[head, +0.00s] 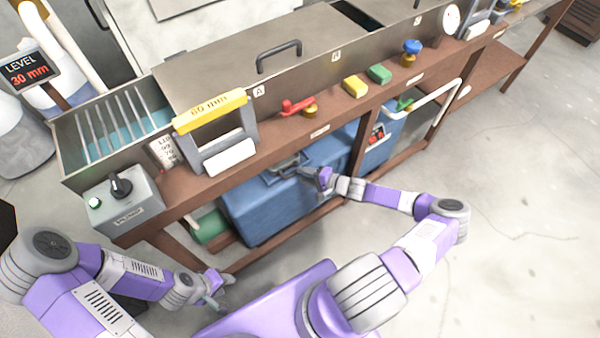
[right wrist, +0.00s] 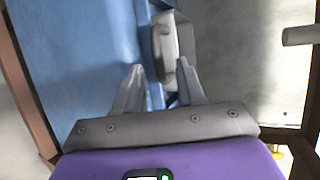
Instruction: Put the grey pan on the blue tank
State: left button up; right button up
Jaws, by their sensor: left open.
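The blue tank (head: 262,212) stands under the brown bench, and its blue side also shows in the right wrist view (right wrist: 75,45). A grey piece that looks like the pan (head: 284,168) is at the tank's top, partly hidden by the bench and my gripper; I cannot tell exactly how it rests. In the right wrist view, a grey part with a rounded end (right wrist: 165,48) lies just beyond my fingertips. My right gripper (head: 310,172) is at the pan's right side, its fingers apart. My left gripper (head: 217,296) is open and empty, low at the left, away from the tank.
The bench's brown front edge (head: 330,140) overhangs the tank. A green cylinder (head: 208,226) lies left of the tank. The floor at right is clear.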

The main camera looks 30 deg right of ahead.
jog(key=p+v, duration=0.2)
jog(key=v, duration=0.7)
jog(key=s+a+f+n+g+y, duration=0.15)
jog(key=a+g, duration=0.25)
jog(key=a, duration=0.5)
jog(key=s+a+f+n+g+y, duration=0.1)
jog(key=a+n+g, duration=0.2)
jog(key=a, duration=0.7)
jog(key=s+a+r+n+g+h, duration=0.2)
jog(key=s+a+n+g+h, duration=0.2)
jog(key=s, duration=0.6)
jog(key=shift+a+r+n+h, duration=0.3)
jog(key=shift+a+n+h, duration=0.25)
jog(key=shift+a+n, duration=0.75)
jog(key=shift+s, duration=0.15)
notch_tip(320, 180, up, 5)
jog(key=p, duration=0.5)
